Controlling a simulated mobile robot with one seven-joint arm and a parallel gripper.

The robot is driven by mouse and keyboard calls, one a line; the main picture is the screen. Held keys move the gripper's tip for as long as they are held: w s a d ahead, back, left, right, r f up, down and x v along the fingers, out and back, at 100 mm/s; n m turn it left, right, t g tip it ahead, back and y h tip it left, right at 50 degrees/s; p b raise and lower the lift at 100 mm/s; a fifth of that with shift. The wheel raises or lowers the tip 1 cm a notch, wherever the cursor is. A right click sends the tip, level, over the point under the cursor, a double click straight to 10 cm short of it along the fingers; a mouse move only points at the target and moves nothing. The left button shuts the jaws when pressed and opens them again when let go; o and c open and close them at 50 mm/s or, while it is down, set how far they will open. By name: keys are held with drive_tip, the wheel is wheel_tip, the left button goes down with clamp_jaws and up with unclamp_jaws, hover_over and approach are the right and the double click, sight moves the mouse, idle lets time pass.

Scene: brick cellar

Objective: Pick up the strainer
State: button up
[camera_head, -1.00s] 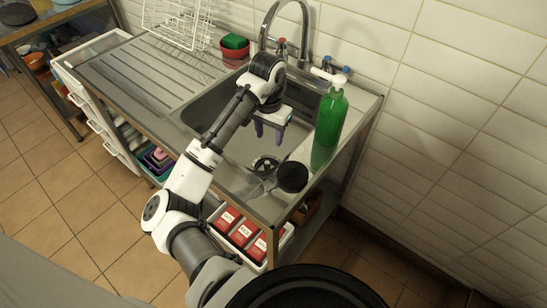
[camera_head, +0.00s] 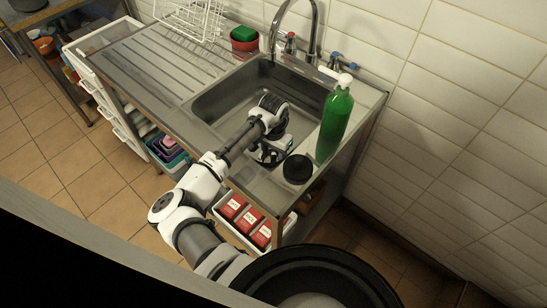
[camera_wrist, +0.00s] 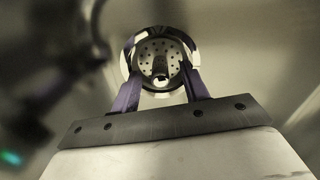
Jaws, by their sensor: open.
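The strainer (camera_wrist: 158,48) is a round metal piece with small holes, seen in the wrist view just beyond my fingertips. My gripper (camera_wrist: 162,78) is open, with one purple finger at each side of the strainer's near part. I cannot tell whether the fingers touch it. In the head view my gripper (camera_head: 268,153) is down in the front right part of the sink (camera_head: 215,105). There my gripper and wrist hide most or all of the strainer.
A green bottle (camera_head: 335,122) with a white top stands right of the sink. A black round object (camera_head: 298,169) is on the front right ledge, close to my gripper. The faucet (camera_head: 313,30) is behind the basin. A white rack (camera_head: 190,15) stands on the drainboard (camera_head: 150,65).

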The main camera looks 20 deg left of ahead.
drive_tip(key=shift+f, duration=0.3)
clamp_jaws()
drive_tip(key=shift+r, duration=0.1)
